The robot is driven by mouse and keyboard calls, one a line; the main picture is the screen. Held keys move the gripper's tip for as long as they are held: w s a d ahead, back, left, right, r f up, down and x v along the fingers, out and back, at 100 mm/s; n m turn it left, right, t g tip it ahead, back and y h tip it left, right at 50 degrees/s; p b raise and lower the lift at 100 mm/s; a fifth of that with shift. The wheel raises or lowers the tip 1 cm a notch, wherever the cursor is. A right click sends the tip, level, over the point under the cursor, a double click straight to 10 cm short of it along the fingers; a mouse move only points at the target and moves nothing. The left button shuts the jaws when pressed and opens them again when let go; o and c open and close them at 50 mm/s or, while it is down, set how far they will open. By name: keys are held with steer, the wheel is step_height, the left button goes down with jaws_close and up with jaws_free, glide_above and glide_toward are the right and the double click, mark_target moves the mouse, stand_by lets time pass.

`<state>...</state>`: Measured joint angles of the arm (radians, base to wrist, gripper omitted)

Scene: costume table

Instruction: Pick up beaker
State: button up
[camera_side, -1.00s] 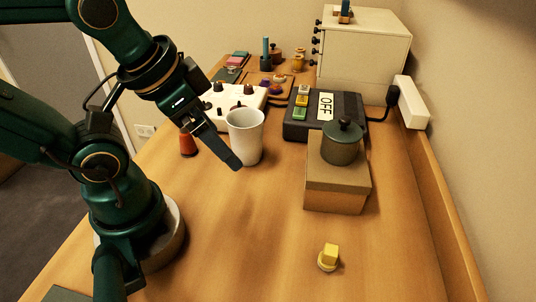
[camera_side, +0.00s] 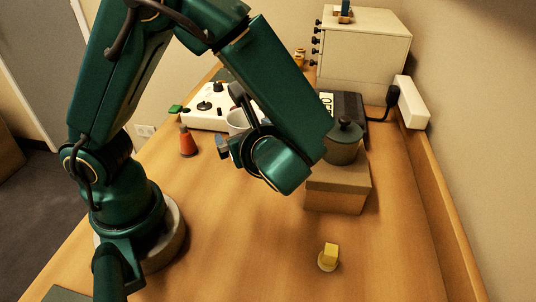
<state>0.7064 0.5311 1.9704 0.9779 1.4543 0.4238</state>
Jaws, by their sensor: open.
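The beaker, a white cup (camera_side: 236,119), stands upright on the table left of centre. Only part of its rim and upper side shows, since my arm covers the rest. My gripper (camera_side: 232,132) is at the cup, with its jaws apart. One dark finger crosses in front of the cup's right side, and a grey-blue jaw part shows just below and left of it. I cannot tell whether the cup is between the fingers or touching them.
A white knob panel (camera_side: 190,121) lies behind. A lidded grey-green pot (camera_side: 341,149) sits on a cardboard box (camera_side: 337,194) at right. A yellow knob (camera_side: 328,257) lies in front. The front table is mostly clear.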

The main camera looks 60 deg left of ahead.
step_height(320, 180, down, 2)
steer(key=d+m+t, duration=0.1)
steer(key=d+m, duration=0.1)
steer(key=m, duration=0.1)
glide_toward(237, 122)
steer(key=shift+t, duration=0.4)
steer(key=w+a+f, duration=0.2)
steer(key=a+f, duration=0.1)
steer(key=w+a+f, duration=0.1)
steer(key=a+f, duration=0.1)
steer(key=shift+w+f, duration=0.2)
steer(key=shift+w, duration=0.05)
steer(key=c, duration=1)
steer(key=shift+r, duration=0.1)
